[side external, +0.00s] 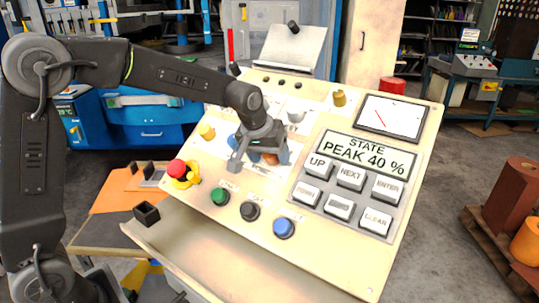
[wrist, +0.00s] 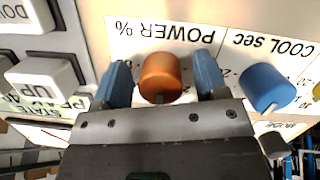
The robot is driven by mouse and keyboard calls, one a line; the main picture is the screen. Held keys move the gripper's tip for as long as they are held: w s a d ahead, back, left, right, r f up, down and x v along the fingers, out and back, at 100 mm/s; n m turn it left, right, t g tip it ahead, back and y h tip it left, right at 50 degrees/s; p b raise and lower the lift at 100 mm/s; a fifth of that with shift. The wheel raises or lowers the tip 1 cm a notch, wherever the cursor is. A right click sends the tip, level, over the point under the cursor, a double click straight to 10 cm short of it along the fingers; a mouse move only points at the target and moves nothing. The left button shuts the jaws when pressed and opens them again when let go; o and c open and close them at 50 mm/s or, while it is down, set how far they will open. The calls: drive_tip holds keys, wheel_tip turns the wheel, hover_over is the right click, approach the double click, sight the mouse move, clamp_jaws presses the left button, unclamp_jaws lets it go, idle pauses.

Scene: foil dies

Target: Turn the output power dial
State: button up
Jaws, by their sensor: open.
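The output power dial is an orange-brown knob (wrist: 160,78) under a "POWER %" label in the wrist view. In the side view the knob (side external: 270,158) is mostly hidden by my gripper (side external: 258,158), which is over the middle left of the sloped panel. In the wrist view my gripper (wrist: 164,77) is open, with one blue fingertip on each side of the knob. Narrow gaps seem to separate the fingertips from it. The panel's display (side external: 366,154) reads "STATE PEAK 40 %".
A blue knob (wrist: 267,86) by "COOL sec" stands close beside one finger. Grey keys (side external: 350,177) including UP, NEXT and ENTER lie right of my gripper. Green (side external: 219,196), black (side external: 250,211) and blue (side external: 284,228) buttons line the front. A red emergency stop (side external: 177,168) sits at left.

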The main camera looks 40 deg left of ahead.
drive_tip(key=c, duration=0.9)
drive_tip(key=shift+c, duration=0.2)
drive_tip(key=m+y, duration=0.1)
drive_tip(key=m, duration=0.3)
drive_tip(key=shift+a, duration=0.1)
drive_tip(key=m+y, duration=0.1)
drive_tip(key=m, duration=0.3)
drive_tip(key=shift+a+m, duration=0.1)
drive_tip(key=shift+m, duration=0.2)
drive_tip(key=m, duration=0.4)
drive_tip(key=shift+r+y, duration=0.1)
drive_tip(key=shift+y, duration=0.3)
drive_tip(key=shift+w+a+m+t, duration=0.1)
drive_tip(key=shift+m+t, duration=0.4)
drive_tip(key=shift+m, duration=1.7)
